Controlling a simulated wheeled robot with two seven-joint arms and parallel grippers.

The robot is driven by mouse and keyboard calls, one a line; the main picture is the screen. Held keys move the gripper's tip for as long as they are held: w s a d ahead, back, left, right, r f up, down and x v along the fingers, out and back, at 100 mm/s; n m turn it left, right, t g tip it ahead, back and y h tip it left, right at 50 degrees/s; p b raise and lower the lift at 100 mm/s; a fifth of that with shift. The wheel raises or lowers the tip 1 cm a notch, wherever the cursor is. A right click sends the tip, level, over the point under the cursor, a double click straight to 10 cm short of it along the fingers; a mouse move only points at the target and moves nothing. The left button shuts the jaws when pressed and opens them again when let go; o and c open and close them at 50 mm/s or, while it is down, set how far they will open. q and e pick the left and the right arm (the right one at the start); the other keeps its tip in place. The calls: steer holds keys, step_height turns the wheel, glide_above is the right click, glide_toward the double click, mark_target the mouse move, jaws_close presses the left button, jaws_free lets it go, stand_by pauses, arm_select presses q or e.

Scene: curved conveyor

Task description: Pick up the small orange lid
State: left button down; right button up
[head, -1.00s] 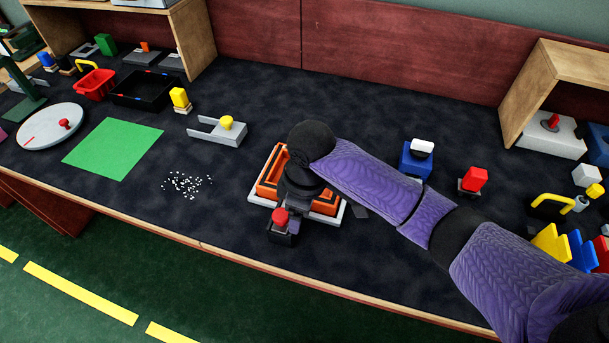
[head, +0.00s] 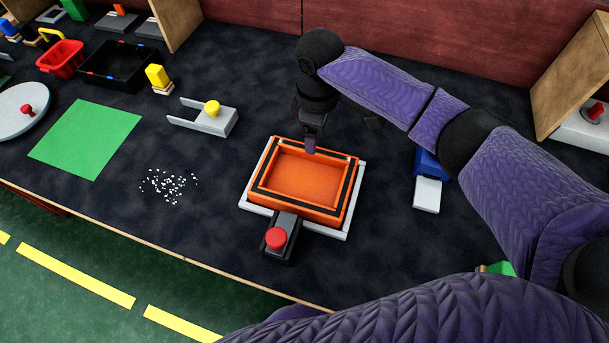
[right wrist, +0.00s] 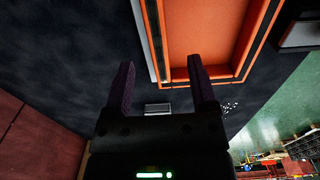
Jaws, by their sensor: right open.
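I see no separate small orange lid that I can tell apart. A shallow orange rectangular piece with a raised rim and black edging (head: 305,182) lies on a white base plate (head: 345,225); it also shows in the right wrist view (right wrist: 212,40). Whether it is or bears the lid, I cannot tell. My right gripper (head: 311,143) points down at its far edge. In the right wrist view my right gripper (right wrist: 163,85) is open and empty, with one finger overlapping the orange piece in the picture. My left gripper is out of view.
A black block with a red knob (head: 276,238) stands at the tray's front. A grey fork-shaped piece with a yellow knob (head: 208,118), white bits (head: 168,184) and a green sheet (head: 87,140) are left. A blue-and-white object (head: 427,194) is right, partly behind my arm.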

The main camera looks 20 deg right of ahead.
mark_target(305, 180)
steer(key=f+b, duration=0.3)
steer(key=f, duration=0.3)
steer(key=shift+w+f, duration=0.1)
steer(key=shift+w, duration=0.1)
steer(key=shift+r, duration=0.2)
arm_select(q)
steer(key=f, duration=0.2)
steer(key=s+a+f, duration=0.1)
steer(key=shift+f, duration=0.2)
arm_select(e)
jaws_close()
